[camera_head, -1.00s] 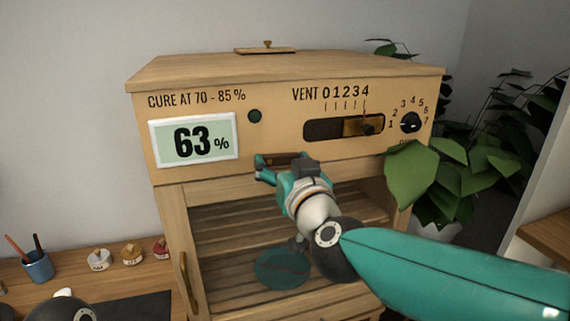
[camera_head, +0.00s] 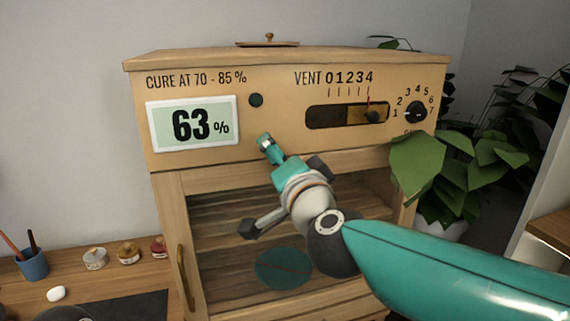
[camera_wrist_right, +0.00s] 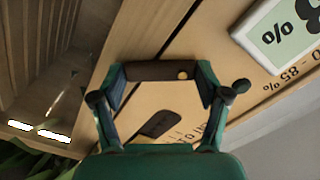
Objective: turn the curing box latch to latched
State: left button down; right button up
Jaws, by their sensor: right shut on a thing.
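The curing box (camera_head: 290,68) is a wooden cabinet with a glazed door below its front panel. Its latch, a dark brown bar with a brass pin (camera_wrist_right: 155,71), lies between the fingers of my right gripper (camera_wrist_right: 160,80), which is shut on it. In the wrist view the bar crosses the seam above the door at an angle. In the head view my right gripper (camera_head: 266,145) stands tilted at the door's top edge, and it hides the latch. My left gripper is not in view.
A vent slider (camera_head: 372,116), a dial (camera_head: 415,112) and a 63% display (camera_head: 192,125) are on the panel. Plant leaves (camera_head: 418,160) hang close at the right. A cup (camera_head: 32,264) and small jars stand on the bench at left.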

jog(key=shift+s+a+f+m+b, duration=0.15)
jog(key=shift+m+b, duration=0.25)
jog(key=shift+m, duration=0.85)
jog(key=shift+w+a+f+m+b, duration=0.15)
jog(key=shift+m+b, duration=0.3)
jog(key=shift+m, duration=0.75)
jog(key=shift+s+a+f+m+b, duration=0.15)
jog(key=shift+m+b, duration=0.25)
jog(key=shift+m, duration=0.85)
jog(key=o, duration=1.2)
jog(key=shift+c, duration=0.2)
jog(key=shift+r, duration=0.1)
jog(key=v, duration=1.2)
